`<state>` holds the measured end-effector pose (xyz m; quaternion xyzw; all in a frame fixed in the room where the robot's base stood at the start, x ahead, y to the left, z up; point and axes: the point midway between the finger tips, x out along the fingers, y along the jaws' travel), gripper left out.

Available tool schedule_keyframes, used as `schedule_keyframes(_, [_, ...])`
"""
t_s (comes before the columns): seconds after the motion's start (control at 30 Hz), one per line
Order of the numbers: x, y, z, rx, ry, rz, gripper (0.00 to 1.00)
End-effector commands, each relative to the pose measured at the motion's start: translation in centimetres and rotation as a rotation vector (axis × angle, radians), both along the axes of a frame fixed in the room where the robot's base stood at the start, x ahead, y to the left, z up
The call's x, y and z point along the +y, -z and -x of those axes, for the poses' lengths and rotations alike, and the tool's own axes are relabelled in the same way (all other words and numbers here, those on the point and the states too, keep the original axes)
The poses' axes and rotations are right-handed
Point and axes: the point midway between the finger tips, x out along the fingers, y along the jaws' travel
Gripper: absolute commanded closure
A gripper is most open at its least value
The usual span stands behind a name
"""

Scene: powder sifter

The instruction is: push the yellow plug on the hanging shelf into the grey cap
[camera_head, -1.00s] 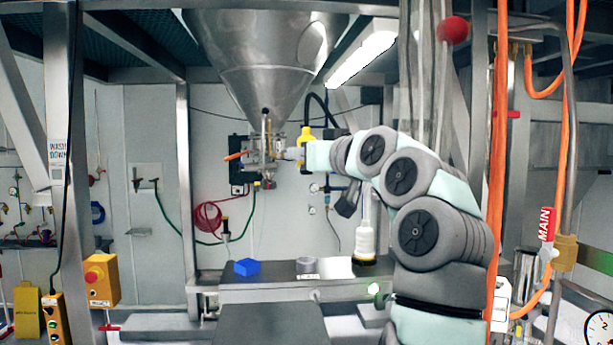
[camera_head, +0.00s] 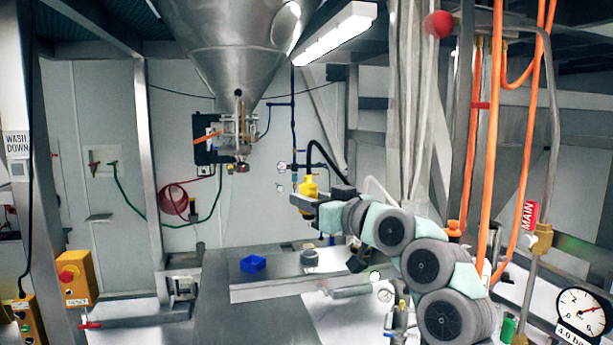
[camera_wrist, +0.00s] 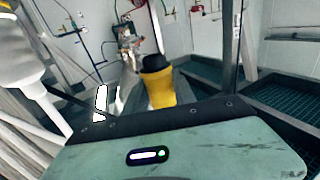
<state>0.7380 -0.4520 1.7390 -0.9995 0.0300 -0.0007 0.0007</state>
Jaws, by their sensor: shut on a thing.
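My gripper (camera_head: 302,201) is in the middle of the head view, in front of the back wall and to the right of the hopper outlet. A small grey round piece (camera_head: 309,258), which may be the grey cap, stands on the bench, below my gripper. The fingertips are hidden in the wrist view.
A steel hopper (camera_head: 235,45) hangs at upper left, with a valve assembly (camera_head: 232,135) below it. Orange hoses (camera_head: 487,150) hang at right. The space between hopper outlet and bench looks free.

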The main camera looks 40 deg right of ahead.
Motion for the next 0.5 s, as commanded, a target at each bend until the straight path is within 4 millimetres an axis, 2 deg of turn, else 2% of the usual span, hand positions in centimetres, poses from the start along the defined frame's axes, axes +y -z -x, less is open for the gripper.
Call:
schedule_keyframes(0.27, [0.0,0.8,0.2,0.000,-0.004,0.001,1.00])
schedule_keyframes(0.5, [0.0,2.5,0.1,0.002,-0.004,0.000,1.00])
